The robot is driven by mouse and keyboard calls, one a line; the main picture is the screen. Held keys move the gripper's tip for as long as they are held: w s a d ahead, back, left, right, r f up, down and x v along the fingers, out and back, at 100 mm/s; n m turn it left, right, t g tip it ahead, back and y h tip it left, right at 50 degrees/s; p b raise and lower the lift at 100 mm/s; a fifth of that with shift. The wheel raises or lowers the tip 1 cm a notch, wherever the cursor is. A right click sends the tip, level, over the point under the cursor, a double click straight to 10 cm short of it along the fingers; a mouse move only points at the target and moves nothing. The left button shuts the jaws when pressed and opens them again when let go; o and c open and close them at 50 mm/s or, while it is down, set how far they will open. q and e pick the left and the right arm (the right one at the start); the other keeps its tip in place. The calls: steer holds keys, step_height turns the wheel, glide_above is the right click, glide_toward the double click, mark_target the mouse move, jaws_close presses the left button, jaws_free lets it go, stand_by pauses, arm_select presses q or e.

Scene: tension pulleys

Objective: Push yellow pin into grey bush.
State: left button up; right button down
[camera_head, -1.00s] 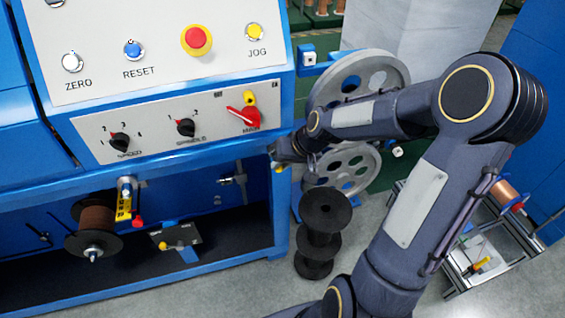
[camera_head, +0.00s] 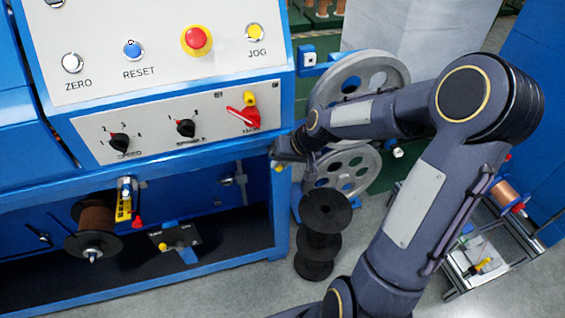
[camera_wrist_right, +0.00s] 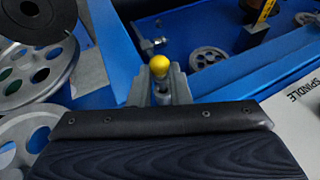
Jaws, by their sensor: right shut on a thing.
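The yellow pin (camera_wrist_right: 159,66) shows its round yellow head between the fingertips of my right gripper (camera_wrist_right: 160,84) in the right wrist view. The gripper is shut on it. A short grey cylindrical part (camera_wrist_right: 162,88) sits just below the head; I cannot tell whether it is the pin's shank or the grey bush. In the head view my right gripper (camera_head: 281,153) is at the right front corner of the blue machine, with a bit of yellow (camera_head: 278,168) just below it. How deep the pin sits is hidden. My left gripper is not in view.
The blue machine's control panel (camera_head: 185,128) is left of my right gripper. Grey spoked pulleys (camera_head: 345,170) stand close behind it. Stacked black spools (camera_head: 325,209) stand on the floor below. A copper spool (camera_head: 97,222) hangs on the machine at left.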

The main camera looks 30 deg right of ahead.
steer(key=shift+w+d, duration=0.25)
steer(key=shift+w, duration=0.9)
steer(key=shift+w, duration=0.3)
steer(key=shift+w+d+r, duration=0.2)
stand_by(0.4)
steer(key=c, duration=1.5)
jaws_free()
steer(key=shift+c, duration=0.2)
steer(key=shift+o, duration=1.3)
steer(key=shift+a, duration=0.1)
steer(key=shift+d+f, duration=0.1)
steer(key=shift+d, duration=0.1)
steer(key=shift+f, duration=0.1)
steer(key=shift+o, duration=1.2)
steer(key=shift+a, duration=0.15)
